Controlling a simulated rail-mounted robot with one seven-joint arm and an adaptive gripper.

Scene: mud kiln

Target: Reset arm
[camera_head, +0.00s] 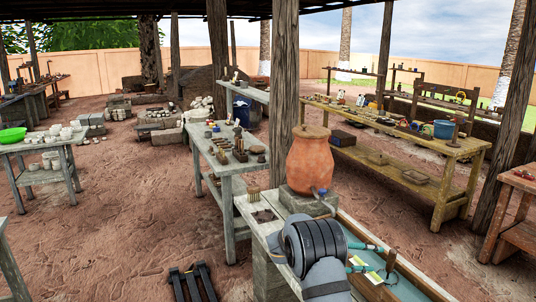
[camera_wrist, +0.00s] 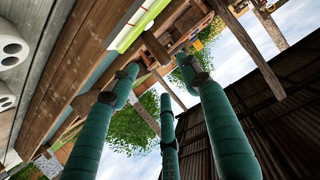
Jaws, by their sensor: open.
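My gripper (camera_head: 382,264) is at the lower right of the head view, over the near bench with its wood-edged trough (camera_head: 428,286). It has green fingers with brown joints. The wrist view shows three of the fingers spread apart, with clear space between the tips of the gripper (camera_wrist: 163,80). It is open, and nothing is held between the fingers. My dark ribbed wrist hides part of the bench.
A large clay pot (camera_head: 309,160) stands on the bench just behind my gripper. A grey table (camera_head: 228,166) with small items is beyond, and a long wooden table (camera_head: 440,146) is at right. Open dirt floor lies left.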

